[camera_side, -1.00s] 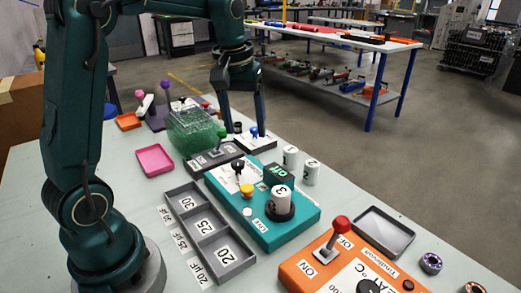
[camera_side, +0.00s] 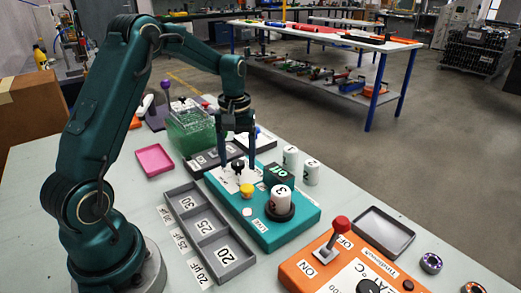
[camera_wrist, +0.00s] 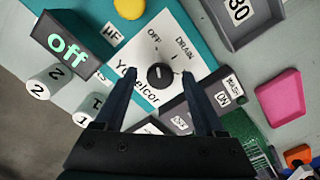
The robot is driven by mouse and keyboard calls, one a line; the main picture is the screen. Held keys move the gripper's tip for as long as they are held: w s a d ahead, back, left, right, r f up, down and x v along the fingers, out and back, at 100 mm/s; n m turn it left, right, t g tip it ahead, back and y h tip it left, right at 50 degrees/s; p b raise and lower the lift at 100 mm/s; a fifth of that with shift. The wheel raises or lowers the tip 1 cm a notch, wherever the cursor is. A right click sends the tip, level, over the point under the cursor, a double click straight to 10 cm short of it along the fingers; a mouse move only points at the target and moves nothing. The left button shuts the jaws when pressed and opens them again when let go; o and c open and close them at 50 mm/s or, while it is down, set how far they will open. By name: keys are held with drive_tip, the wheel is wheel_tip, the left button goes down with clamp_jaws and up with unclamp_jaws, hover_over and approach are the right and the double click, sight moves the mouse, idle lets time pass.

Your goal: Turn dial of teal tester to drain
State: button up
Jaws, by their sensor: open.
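The teal tester (camera_side: 262,230) lies on the table, with a white label plate, a yellow button and a display (camera_side: 280,176) reading "off". Its black dial (camera_wrist: 160,76) sits on the plate, with OFF and DRAIN marks beside it; I cannot tell surely which mark it points to. It also shows in the side view (camera_side: 238,166). My gripper (camera_side: 237,163) points down over the dial. Its open fingers stand one on each side of the dial, apart from it in the wrist view. A white cylinder marked 3 (camera_side: 281,198) stands in the tester's black holder.
Two white cylinders (camera_side: 290,158) (camera_side: 311,172) stand behind the tester. A grey tray with 30, 25 and 20 sections (camera_side: 236,262) lies in front. An orange device with a red-knobbed lever (camera_side: 341,224) is at right. A green rack (camera_side: 190,132) and pink tray (camera_side: 154,160) are left.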

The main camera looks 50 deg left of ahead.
clamp_jaws()
drive_tip(key=m, duration=0.5)
drive_tip(key=shift+m, duration=0.3)
drive_tip(key=m, duration=0.6)
idle(0.6)
drive_tip(key=shift+r, duration=0.1)
unclamp_jaws()
